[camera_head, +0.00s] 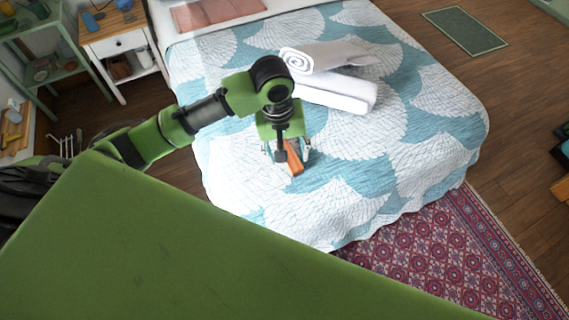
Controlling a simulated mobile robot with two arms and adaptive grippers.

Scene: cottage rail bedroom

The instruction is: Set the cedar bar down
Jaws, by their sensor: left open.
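The cedar bar (294,160) is a small reddish-brown block on the blue and white patterned bed (345,195). My left gripper (288,153) points down right over it, with its fingers open at either side of the bar. The upper end of the bar is partly hidden by the gripper. I cannot tell whether a finger touches it. My right gripper does not show.
Rolled white towels (335,88) lie on the bed just beyond the gripper. A folded pink cloth (215,12) is near the head end. A nightstand (115,42) stands at the upper left. The bed's near right area is clear.

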